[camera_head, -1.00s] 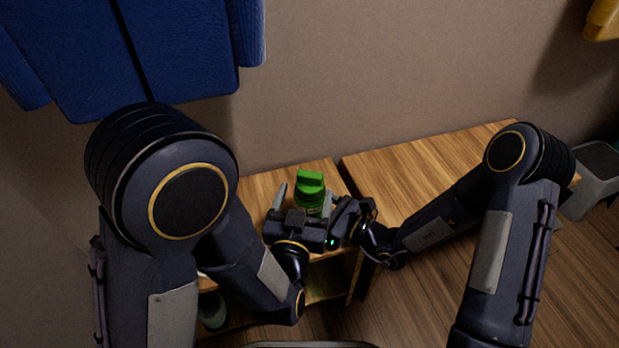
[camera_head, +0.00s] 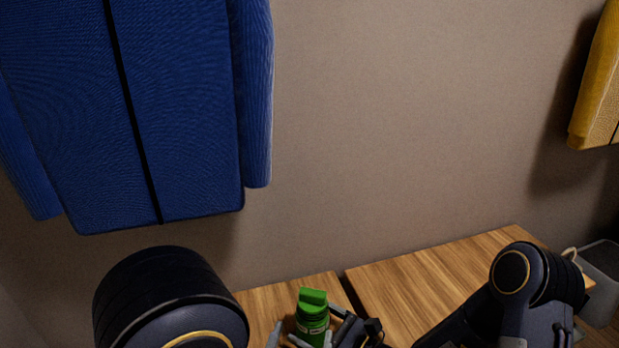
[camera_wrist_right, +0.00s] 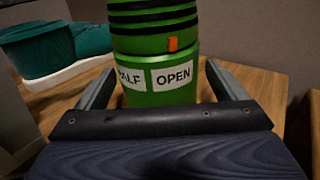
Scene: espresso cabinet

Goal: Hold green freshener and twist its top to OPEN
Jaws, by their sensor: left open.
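The green freshener (camera_head: 311,324) stands upright on the wooden cabinet top, with its green cap showing in the head view. In the right wrist view, the freshener (camera_wrist_right: 160,78) shows an OPEN label and a partly hidden label ending in "ALF". An orange marker (camera_wrist_right: 173,44) on the black-ringed upper part sits above OPEN. My right gripper (camera_wrist_right: 162,75) has one finger on each side of the lower body, with a narrow gap showing at the right finger.
The wooden top (camera_head: 430,285) to the right is clear. A beige wall (camera_head: 420,130) rises close behind. A blue garment (camera_head: 180,110) hangs at left and a yellow one (camera_head: 597,90) at right. A teal shoe (camera_wrist_right: 50,50) shows in the right wrist view.

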